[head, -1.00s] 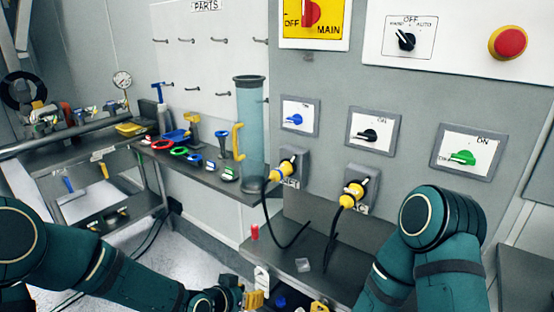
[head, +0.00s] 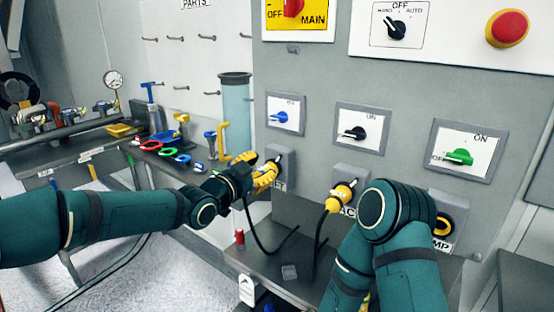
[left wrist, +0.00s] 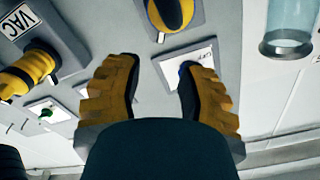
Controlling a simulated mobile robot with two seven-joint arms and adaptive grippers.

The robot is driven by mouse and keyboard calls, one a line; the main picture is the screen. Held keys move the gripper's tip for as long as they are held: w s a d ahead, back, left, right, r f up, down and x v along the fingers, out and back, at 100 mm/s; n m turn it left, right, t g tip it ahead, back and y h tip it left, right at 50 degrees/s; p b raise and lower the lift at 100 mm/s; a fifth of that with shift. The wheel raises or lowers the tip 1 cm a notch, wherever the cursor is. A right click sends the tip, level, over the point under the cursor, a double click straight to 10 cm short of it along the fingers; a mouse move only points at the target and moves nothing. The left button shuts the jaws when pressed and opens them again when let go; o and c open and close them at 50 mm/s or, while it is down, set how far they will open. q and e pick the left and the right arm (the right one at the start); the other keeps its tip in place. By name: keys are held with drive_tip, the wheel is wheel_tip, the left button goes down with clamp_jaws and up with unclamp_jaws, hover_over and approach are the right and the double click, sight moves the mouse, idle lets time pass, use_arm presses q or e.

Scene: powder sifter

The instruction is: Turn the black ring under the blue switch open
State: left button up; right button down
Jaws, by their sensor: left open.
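The blue switch (head: 281,116) sits on a white plate in a grey frame on the panel. Below it is a socket with a yellow plug and a dark ring, mostly hidden in the head view by my left gripper (head: 265,177). In the left wrist view a yellow-and-black round fitting (left wrist: 172,13) shows at the top edge, beyond the fingertips. My left gripper (left wrist: 155,66) is open and empty there, its fingers spread. The blue switch's plate (left wrist: 205,78) shows partly behind the right finger. My right gripper is out of view; only its arm shows.
A second yellow plug (head: 340,196) with a black cable is to the right. My right arm partly covers an empty yellow-ringed socket (head: 443,225). A clear cylinder (head: 236,110) stands left of the panel. A red piece (head: 240,237) is on the shelf below.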

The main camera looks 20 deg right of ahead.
sight(279, 156)
use_arm(q)
drive_tip(key=x, duration=0.7)
drive_tip(key=shift+w+d, duration=0.15)
drive_tip(key=shift+d, duration=0.05)
drive_tip(key=shift+a, duration=0.1)
clamp_jaws()
